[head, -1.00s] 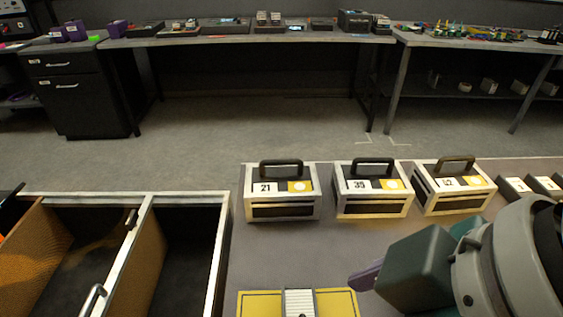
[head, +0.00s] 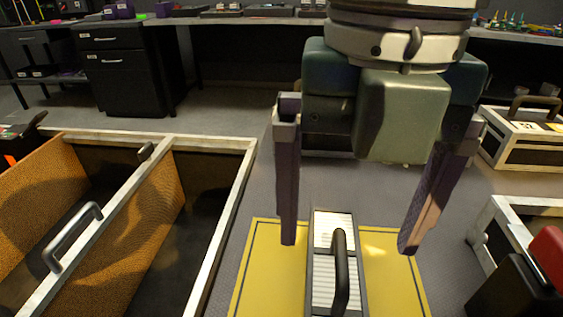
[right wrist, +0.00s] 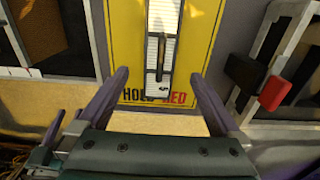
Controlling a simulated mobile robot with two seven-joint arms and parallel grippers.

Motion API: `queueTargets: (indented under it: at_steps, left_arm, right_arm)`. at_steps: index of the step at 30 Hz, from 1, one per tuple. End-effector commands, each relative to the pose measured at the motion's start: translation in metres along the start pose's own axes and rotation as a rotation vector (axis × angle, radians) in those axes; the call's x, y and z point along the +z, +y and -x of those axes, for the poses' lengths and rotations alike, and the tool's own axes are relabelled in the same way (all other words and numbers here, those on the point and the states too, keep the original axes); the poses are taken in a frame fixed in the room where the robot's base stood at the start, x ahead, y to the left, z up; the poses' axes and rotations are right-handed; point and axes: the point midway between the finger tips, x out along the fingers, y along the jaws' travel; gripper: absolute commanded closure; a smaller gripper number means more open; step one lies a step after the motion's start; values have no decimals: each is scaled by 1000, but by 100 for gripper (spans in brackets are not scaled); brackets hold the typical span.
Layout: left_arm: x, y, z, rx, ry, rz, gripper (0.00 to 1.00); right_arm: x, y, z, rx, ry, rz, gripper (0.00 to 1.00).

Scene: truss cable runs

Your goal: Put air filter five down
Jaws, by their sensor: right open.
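A slim filter unit with a white pleated face (head: 323,275) and a dark upright handle (head: 341,272) rests on a yellow mat (head: 262,268). In the right wrist view the filter's handle lies just ahead of the fingertips (right wrist: 158,75). My left gripper is not in view.
A white-framed open bin (head: 228,198) with amber mesh panels stands at the left. At the right is a white-framed box (head: 510,225) with a red and black block (head: 549,252) near it. A handled case (head: 520,140) stands behind. The mat reads "HOLD RED".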

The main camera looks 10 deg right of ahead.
Motion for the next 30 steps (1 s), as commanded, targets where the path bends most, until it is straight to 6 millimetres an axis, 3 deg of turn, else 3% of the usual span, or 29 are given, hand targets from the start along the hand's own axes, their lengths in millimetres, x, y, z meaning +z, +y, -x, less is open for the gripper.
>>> queueTargets:
  at_steps: [9, 14, 21, 30]
  left_arm:
    - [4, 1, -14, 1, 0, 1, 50]
    - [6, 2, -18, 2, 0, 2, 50]
    - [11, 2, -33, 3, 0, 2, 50]
    - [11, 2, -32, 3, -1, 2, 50]
  right_arm:
    - [1, -1, -42, -4, 2, 6, 0]
    - [2, -1, -55, -3, 1, 5, 0]
    - [6, -1, -93, -3, 1, 5, 0]
    - [6, 0, -97, -1, -2, 7, 2]
